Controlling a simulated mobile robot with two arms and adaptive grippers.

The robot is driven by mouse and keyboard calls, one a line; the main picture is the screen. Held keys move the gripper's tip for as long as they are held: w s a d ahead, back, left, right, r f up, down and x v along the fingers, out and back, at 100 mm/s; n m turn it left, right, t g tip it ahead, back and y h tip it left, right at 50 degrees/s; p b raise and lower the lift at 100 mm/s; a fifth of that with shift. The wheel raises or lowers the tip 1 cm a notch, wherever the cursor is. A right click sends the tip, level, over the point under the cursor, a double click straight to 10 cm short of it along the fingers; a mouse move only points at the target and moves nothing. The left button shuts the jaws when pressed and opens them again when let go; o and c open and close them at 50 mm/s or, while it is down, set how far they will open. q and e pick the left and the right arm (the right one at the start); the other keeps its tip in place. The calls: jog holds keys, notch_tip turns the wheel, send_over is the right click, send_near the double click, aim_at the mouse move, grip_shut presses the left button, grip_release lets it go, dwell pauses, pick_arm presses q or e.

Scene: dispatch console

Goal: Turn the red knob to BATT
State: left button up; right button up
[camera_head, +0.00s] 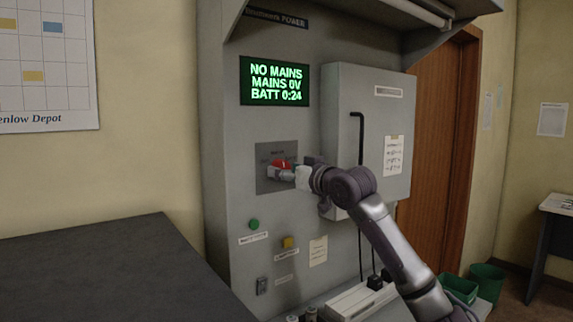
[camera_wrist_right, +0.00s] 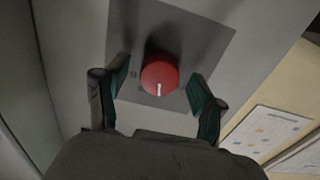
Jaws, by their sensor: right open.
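The red knob (camera_head: 284,163) sits on a dark grey square plate (camera_head: 263,183) on the console front, below the display. My right gripper (camera_head: 284,173) is at the knob in the head view and covers part of it. In the right wrist view the round red knob (camera_wrist_right: 159,76) lies between the open fingers of the right gripper (camera_wrist_right: 160,92), with a gap on each side. A white pointer line on it points toward the bottom of that picture. The plate's labels are too small to read. The left gripper is not in view.
The green display (camera_head: 274,81) reads NO MAINS, MAINS 0V, BATT 0:24. A grey cabinet (camera_head: 345,90) juts out right of the knob. A green button (camera_head: 253,224) and a yellow button (camera_head: 287,242) sit below. A dark tabletop (camera_head: 110,265) is at lower left.

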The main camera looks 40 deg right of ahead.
jog(key=shift+w, duration=0.15)
jog(key=c, duration=1.1)
jog(key=shift+c, duration=0.2)
jog(key=shift+m, duration=0.4)
jog(key=shift+a+r+m+p, duration=0.1)
jog(key=shift+m+p, duration=1.3)
jog(key=shift+m, duration=2.1)
jog(key=shift+a+m+p, duration=0.1)
jog(key=shift+m+p, duration=1.3)
jog(key=shift+m, duration=2.1)
